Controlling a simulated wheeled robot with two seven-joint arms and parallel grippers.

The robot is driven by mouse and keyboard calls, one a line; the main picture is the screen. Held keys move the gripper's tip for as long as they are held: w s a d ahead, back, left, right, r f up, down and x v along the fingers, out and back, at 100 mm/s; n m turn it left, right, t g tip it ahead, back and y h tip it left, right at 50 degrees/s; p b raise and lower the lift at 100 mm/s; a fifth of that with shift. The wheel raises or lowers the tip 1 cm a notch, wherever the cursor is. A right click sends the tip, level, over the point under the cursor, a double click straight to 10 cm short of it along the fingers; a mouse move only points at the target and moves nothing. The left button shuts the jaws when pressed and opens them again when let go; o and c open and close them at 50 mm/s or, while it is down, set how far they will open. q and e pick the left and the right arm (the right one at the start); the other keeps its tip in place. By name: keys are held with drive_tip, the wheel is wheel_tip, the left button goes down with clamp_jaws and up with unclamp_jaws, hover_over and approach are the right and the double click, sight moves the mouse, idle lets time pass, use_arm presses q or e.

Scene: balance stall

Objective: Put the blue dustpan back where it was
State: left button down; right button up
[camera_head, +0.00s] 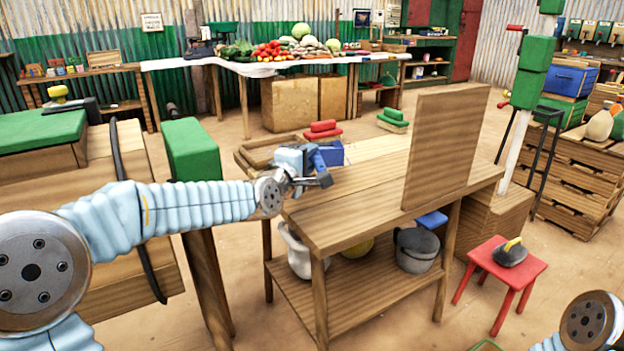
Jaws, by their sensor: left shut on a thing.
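A blue dustpan (331,153) is above the far left part of the wooden workbench top (345,205). My left gripper (318,172) is at the dustpan's near side and is shut on it. The gripper and wrist hide part of the dustpan, and I cannot tell whether it touches the bench. My right gripper is out of view; only a joint of my right arm shows at the lower right.
An upright wooden board (440,145) stands on the bench's right end. A wooden tray (268,151) lies at its far left. A grey bucket (417,249) and a white pot (297,252) stand underneath. A red stool (497,268) holds a dark yellow-handled object. The bench's middle is clear.

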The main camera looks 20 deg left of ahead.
use_arm(q)
wheel_tip(320, 180, down, 7)
drive_tip(key=shift+f, duration=0.1)
idle(0.3)
drive_tip(key=shift+b, duration=0.3)
drive_tip(key=c, duration=0.9)
unclamp_jaws()
